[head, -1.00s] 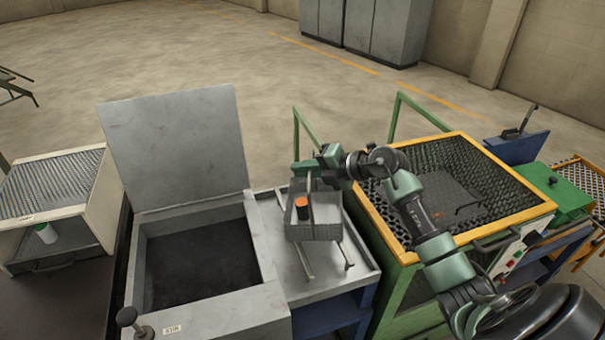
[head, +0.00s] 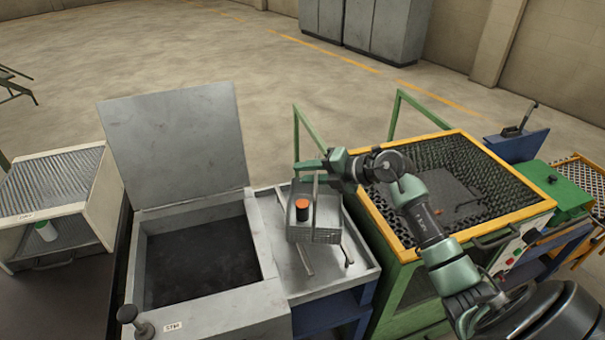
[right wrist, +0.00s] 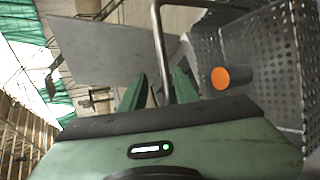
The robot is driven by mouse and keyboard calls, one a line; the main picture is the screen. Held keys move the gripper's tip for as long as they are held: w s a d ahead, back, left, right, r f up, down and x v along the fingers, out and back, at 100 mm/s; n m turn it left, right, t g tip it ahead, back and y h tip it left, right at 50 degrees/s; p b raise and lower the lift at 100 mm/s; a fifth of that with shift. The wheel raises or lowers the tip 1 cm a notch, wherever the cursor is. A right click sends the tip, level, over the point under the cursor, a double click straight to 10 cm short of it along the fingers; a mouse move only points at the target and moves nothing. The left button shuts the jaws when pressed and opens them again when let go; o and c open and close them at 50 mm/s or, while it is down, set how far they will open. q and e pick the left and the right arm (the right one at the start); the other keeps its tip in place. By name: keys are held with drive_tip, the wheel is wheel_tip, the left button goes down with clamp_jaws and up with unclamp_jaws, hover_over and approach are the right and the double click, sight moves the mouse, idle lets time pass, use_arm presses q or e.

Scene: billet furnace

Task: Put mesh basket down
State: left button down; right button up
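The mesh basket (head: 314,237) is a small grey perforated box with a tall strap handle. In the head view it is over the two rails of the grey tray table (head: 357,280); I cannot tell whether it fully rests there. A dark cylinder with an orange top (head: 302,205) stands inside; it also shows in the right wrist view (right wrist: 222,77). My right gripper (head: 308,168) is at the top of the handle. In the right wrist view its green fingers (right wrist: 160,88) stand apart on either side of the handle (right wrist: 163,45), with a gap visible. My left gripper is out of view.
An open grey tank (head: 205,265) with its lid (head: 175,145) raised stands to the left. A yellow-rimmed mesh bin (head: 485,233) on a green frame stands right, under my right arm.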

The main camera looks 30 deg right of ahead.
drive_tip(key=b+v, duration=0.2)
drive_tip(key=v, duration=0.8)
drive_tip(key=shift+s, duration=0.15)
